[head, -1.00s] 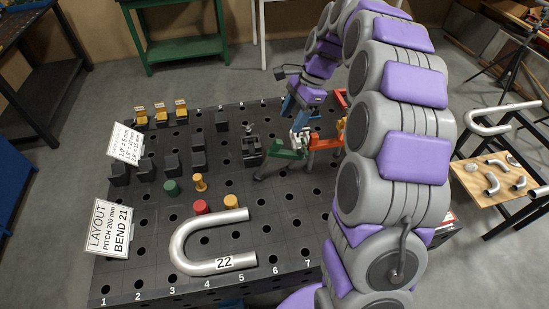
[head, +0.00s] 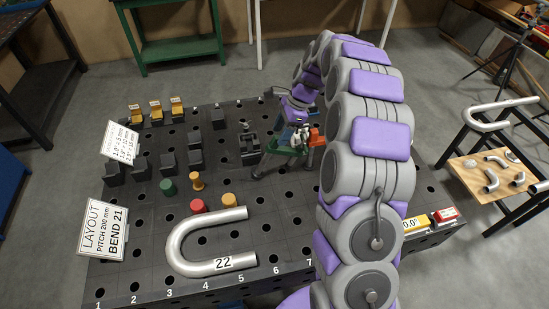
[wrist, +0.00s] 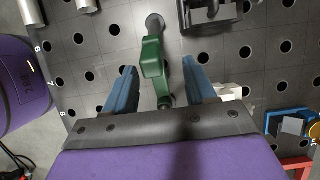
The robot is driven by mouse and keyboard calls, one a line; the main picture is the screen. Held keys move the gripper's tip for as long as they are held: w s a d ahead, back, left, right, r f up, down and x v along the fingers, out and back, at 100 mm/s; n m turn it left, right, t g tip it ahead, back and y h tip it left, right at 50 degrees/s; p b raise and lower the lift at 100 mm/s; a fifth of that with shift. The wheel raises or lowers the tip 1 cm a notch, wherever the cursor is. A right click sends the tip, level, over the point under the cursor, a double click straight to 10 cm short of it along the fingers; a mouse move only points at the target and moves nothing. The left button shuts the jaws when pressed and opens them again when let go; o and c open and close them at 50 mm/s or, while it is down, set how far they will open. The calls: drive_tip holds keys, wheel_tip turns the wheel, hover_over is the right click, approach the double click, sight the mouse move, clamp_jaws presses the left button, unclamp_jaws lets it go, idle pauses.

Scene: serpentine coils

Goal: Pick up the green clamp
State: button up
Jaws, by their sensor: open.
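The green clamp (head: 279,150) stands on the dark perforated table, right of a black block. In the wrist view the green clamp (wrist: 152,57) lies lengthwise between the two blue fingers, with a gap on each side. My gripper (wrist: 160,68) is open and empty. In the head view my gripper (head: 296,116) is just behind and above the green clamp, and my arm hides part of that area. An orange clamp (head: 315,137) stands right of the green one, partly hidden by my arm.
The black block (head: 249,148) stands close left of the green clamp. A bent steel pipe marked 22 (head: 187,236) and several coloured pegs are nearer the front. Black blocks and signs stand at the left. In the wrist view, a blue piece (wrist: 288,122) lies at the right.

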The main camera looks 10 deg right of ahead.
sight(272, 147)
drive_tip(key=shift+s+a+b+x, duration=0.15)
drive_tip(key=shift+b+x, duration=0.2)
drive_tip(key=shift+x, duration=0.8)
drive_tip(key=shift+s+b+x, duration=0.1)
drive_tip(key=shift+b+x, duration=0.3)
drive_tip(key=shift+x, duration=0.75)
drive_tip(key=shift+s+a+b+x, duration=0.15)
drive_tip(key=shift+b+x, duration=0.2)
drive_tip(key=shift+x, duration=0.8)
drive_tip(key=shift+r, duration=0.2)
clamp_jaws()
